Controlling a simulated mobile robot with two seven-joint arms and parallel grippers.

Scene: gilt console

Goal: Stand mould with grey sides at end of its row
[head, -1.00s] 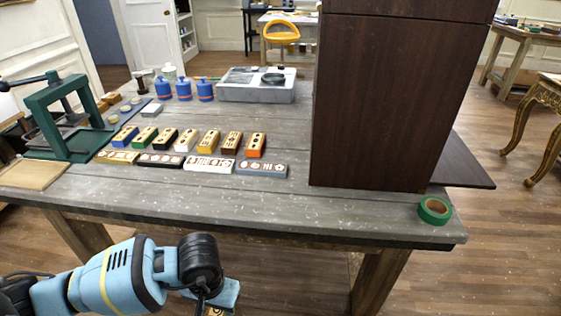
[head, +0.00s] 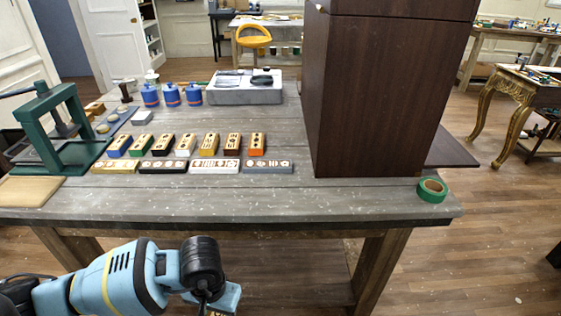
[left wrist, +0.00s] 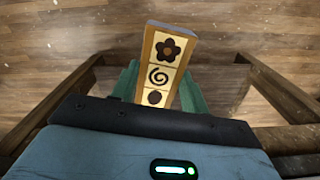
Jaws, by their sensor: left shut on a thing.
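My left gripper (left wrist: 160,92) is shut on a mould (left wrist: 160,68) in the left wrist view. Its cream face shows a dark flower, a spiral and a dark spot; its visible side looks ochre-brown. In the head view my left arm is low in front of the table and the held mould is mostly below the picture edge. On the table, a grey-sided mould (head: 267,166) lies at the right end of the front row. The back row has several moulds with coloured sides, from blue (head: 119,146) at left to orange (head: 257,145) at right. My right gripper is not in view.
A tall dark cabinet (head: 385,95) stands on the table's right part, with green tape (head: 432,189) beside it. A green press (head: 55,125) is at left. The table's front strip (head: 230,200) is clear.

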